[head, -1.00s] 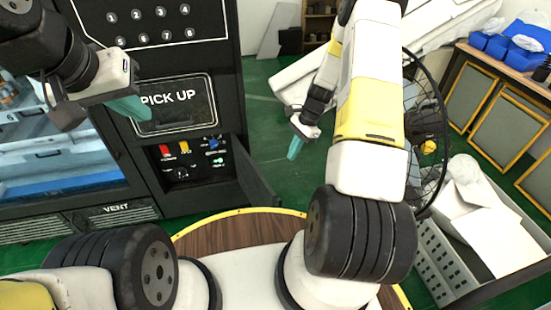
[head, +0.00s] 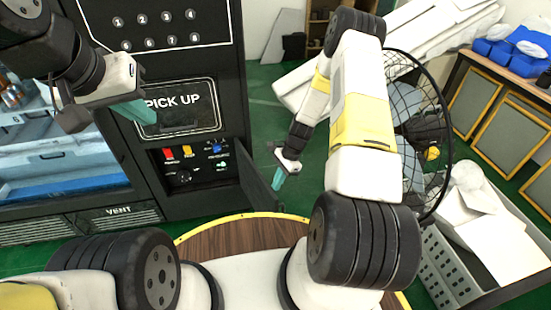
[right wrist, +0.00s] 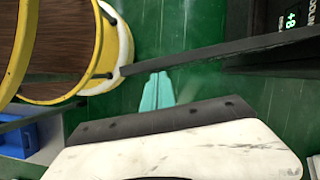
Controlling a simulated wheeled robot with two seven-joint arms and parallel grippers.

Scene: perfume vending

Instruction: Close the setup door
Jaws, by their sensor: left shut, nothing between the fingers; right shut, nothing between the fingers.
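The setup door (head: 256,185) is a dark panel standing open at the lower right of the black vending machine (head: 212,60). It sticks out toward me beside the recess with the control panel (head: 195,165). My right gripper (head: 278,180) is shut and empty, its teal fingers just right of the door's outer edge. In the right wrist view the teal fingertips (right wrist: 158,88) point at the long dark door (right wrist: 220,52); whether they touch it I cannot tell. My left gripper (head: 137,110) is shut and empty in front of the pick-up window (head: 182,112).
A round wooden surface with a yellow rim (head: 240,215) is in front of me. A black fan (head: 425,130) stands behind my right arm. A grey crate with white contents (head: 445,265) is at the lower right. Green floor (head: 262,105) is clear right of the machine.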

